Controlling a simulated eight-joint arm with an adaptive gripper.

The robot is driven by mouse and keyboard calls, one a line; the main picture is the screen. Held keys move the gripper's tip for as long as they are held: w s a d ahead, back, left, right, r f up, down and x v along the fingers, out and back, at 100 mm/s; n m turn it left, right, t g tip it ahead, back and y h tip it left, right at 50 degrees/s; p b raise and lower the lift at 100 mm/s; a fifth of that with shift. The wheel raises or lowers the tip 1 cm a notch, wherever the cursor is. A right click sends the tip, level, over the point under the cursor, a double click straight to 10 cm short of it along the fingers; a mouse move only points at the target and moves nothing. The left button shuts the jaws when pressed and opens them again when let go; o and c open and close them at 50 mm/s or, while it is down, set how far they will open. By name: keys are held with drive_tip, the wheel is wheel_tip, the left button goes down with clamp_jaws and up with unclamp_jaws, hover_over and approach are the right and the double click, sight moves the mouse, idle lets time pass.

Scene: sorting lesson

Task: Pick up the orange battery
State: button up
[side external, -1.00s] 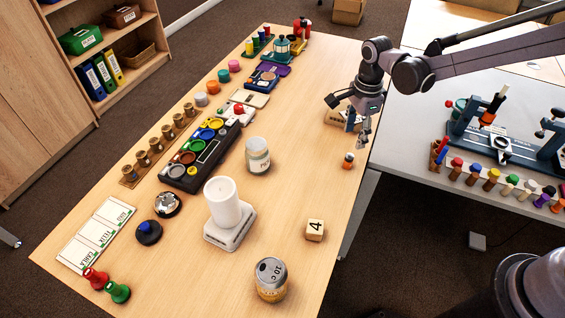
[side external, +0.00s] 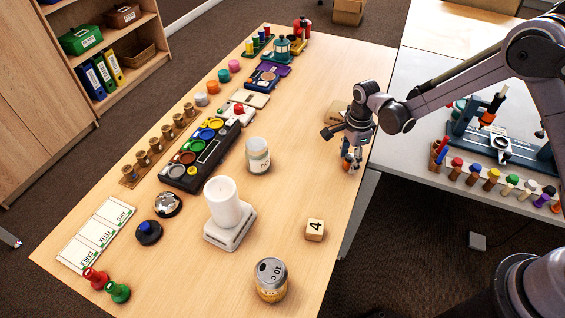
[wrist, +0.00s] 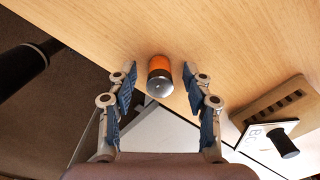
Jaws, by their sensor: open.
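The orange battery (wrist: 159,66) is a small cylinder with an orange body, a dark band and a silver end. It stands on the wooden table (side external: 295,190) near its right edge. In the side external view the battery (side external: 346,163) is partly covered by my gripper (side external: 351,162). In the wrist view my gripper (wrist: 160,95) is open, with one blue-padded finger on each side of the battery and a clear gap to both. The battery shows between and slightly beyond the fingertips.
A grey side table (side external: 415,190) holds several coloured pegs. The wood around the battery is clear.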

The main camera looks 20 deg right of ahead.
drive_tip(key=shift+f, duration=0.3)
clamp_jaws()
drive_tip(key=shift+r, duration=0.15)
